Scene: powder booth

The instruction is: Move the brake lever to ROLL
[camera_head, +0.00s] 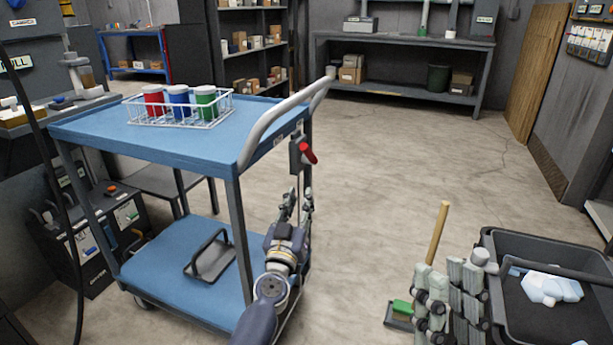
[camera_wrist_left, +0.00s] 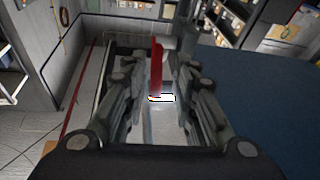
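The brake lever (camera_head: 307,153) is a short red handle on a grey bracket at the blue cart's right post, under the push handle. It tilts down to the right in the head view. My left gripper (camera_head: 293,203) points up just below it. In the left wrist view the red lever (camera_wrist_left: 157,68) stands between the spread fingers of my left gripper (camera_wrist_left: 155,85), with gaps on both sides. A small white label (camera_wrist_left: 161,97) shows there, too small to read. My right gripper (camera_head: 452,275) is at the lower right, away from the cart; its finger opening is unclear.
The blue cart (camera_head: 95,133) carries a white wire rack (camera_head: 180,122) with red, blue and green cups. A dark bin (camera_head: 490,243) and a wooden-handled brush (camera_head: 437,232) are at the lower right. Open floor (camera_head: 400,150) lies right of the cart.

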